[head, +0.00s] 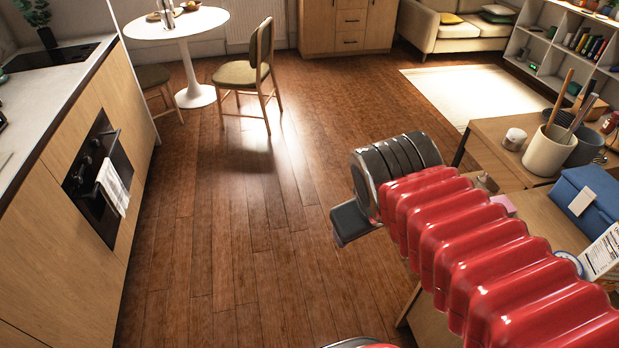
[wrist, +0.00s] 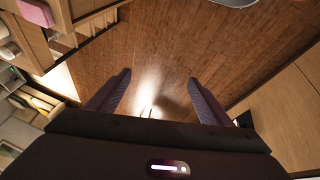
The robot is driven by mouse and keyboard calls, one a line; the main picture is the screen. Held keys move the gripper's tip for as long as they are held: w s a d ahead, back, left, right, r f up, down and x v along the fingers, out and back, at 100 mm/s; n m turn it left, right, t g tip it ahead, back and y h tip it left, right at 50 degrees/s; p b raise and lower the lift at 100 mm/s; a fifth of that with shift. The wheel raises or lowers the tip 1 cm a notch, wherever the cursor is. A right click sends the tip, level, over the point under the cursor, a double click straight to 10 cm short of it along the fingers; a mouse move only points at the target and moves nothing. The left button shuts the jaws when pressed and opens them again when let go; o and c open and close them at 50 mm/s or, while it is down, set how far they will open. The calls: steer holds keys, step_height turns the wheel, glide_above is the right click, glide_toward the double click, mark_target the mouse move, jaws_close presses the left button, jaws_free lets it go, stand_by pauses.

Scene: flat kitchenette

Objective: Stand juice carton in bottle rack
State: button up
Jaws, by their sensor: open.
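I cannot make out a juice carton or a bottle rack for certain in either view. A white printed box (head: 604,254) is cut off at the right edge of the head view, and I cannot tell what it is. My gripper (wrist: 159,76) is open and empty in the wrist view, its two dark fingers wide apart over bare wooden floor. In the head view my red arm covers part of the desk at the right.
The desk (head: 500,132) at right carries a utensil pot (head: 546,153), a small jar (head: 514,139) and a blue case (head: 585,200). A kitchen counter (head: 50,95) runs along the left. A chair (head: 250,75) and round table (head: 176,26) stand ahead. The middle floor is clear.

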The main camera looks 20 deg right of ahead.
steer(key=a+r+m+t+y, duration=0.1)
steer(key=a+y, duration=0.1)
steer(key=a, duration=0.4)
steer(key=shift+a+r, duration=0.25)
steer(key=shift+a, duration=0.1)
steer(key=shift+o, duration=0.2)
